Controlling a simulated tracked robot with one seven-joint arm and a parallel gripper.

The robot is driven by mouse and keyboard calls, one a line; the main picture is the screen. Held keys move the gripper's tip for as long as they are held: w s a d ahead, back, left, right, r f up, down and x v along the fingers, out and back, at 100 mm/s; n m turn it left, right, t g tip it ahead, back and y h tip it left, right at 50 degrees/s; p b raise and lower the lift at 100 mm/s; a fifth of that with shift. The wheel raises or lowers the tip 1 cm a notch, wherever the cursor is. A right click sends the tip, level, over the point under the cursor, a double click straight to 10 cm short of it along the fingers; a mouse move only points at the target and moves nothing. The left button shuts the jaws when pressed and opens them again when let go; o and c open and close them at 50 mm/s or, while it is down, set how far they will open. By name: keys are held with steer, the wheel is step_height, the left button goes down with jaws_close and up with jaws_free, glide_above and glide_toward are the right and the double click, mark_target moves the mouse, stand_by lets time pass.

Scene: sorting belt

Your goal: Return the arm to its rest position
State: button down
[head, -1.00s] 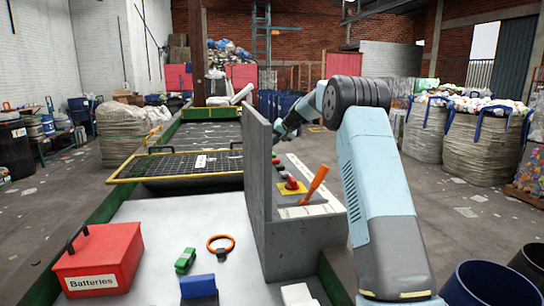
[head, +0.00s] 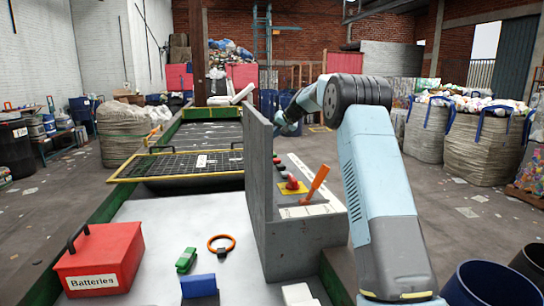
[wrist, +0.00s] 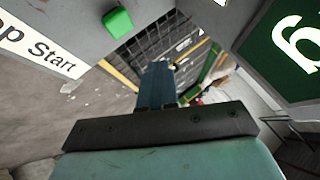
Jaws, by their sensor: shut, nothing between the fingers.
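My arm rises on the right of the head view and bends at a dark elbow joint. In the wrist view my gripper (wrist: 158,68) shows as narrow blue fingers beyond a dark bar. The fingers are together with nothing between them. A grey panel face with a green button (wrist: 118,20) and a "Stop Start" label (wrist: 45,45) is at the upper left of that view. A green sign (wrist: 285,50) is at the right.
An orange lever (head: 315,184) and a red button (head: 292,183) stand on the grey console. A red Batteries box (head: 100,258), green item (head: 186,260), orange ring (head: 221,244) and blue block (head: 199,287) lie on the belt. A yellow-edged mesh grate (head: 185,167) lies beyond.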

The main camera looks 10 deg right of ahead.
steer(key=s+a+r+h, duration=0.1)
steer(key=s+r, duration=0.3)
steer(key=s, duration=0.7)
steer(key=s+a+r+n+g+h, duration=0.1)
steer(key=s+a+r, duration=0.15)
steer(key=s, duration=0.85)
steer(key=s+r+h, duration=0.1)
steer(key=s+r, duration=0.4)
steer(key=s, duration=0.6)
steer(key=s+f, duration=0.4)
steer(key=s, duration=0.7)
steer(key=s+d+f+h, duration=0.1)
steer(key=s+f, duration=0.2)
steer(key=s, duration=0.8)
steer(key=s+d+f+h, duration=0.1)
steer(key=s+f, duration=0.3)
steer(key=s, duration=0.7)
steer(key=shift+s+d+f+n+g, duration=0.2)
steer(key=shift+s+f+n+g, duration=0.1)
steer(key=shift+s+n+g, duration=0.1)
